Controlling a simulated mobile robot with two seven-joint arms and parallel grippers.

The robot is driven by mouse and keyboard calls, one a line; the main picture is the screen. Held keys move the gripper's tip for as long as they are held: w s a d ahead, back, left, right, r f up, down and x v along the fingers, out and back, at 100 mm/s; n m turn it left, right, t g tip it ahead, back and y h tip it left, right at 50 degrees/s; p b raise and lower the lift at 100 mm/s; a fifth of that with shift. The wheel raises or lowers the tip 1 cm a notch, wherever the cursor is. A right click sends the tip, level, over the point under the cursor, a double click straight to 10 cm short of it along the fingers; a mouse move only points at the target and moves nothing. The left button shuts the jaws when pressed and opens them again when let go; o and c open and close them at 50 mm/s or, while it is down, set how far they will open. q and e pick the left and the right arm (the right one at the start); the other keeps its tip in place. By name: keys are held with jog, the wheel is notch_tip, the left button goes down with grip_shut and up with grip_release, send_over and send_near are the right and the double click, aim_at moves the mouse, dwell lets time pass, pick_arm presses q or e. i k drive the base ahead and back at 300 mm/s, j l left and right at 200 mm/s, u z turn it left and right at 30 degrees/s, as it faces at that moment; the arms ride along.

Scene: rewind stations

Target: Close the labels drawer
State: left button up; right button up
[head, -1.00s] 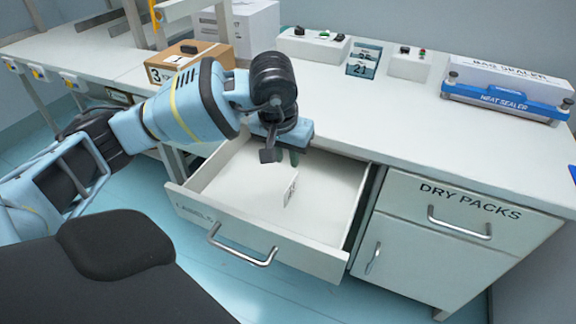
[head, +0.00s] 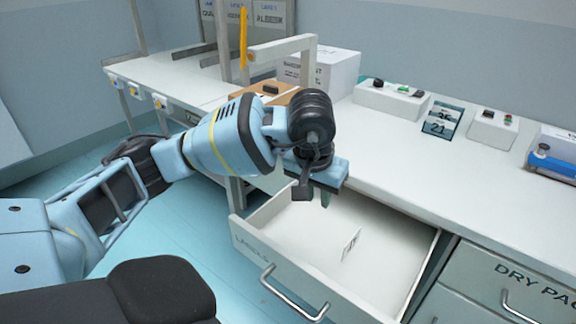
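The labels drawer (head: 251,243) is pulled well out under the counter, with "LABELS" on its front and a metal bar handle (head: 292,297) there. A small white printed card (head: 350,244) is inside it. My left gripper (head: 325,199) points down over the back left part of the drawer, close to the counter's front edge, away from the handle. Its fingers are small and partly overlapped in this view, so their opening is unclear. I see nothing held in it. My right gripper is out of view.
The dry packs drawer (head: 506,291) is shut at the right. The counter (head: 400,157) carries a white box (head: 333,70), button boxes (head: 392,99), a number display (head: 441,121) and a blue heat sealer (head: 553,161). Blue floor is clear left of the drawer.

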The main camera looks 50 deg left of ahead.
aim_at(301, 244)
jog(key=u, duration=1)
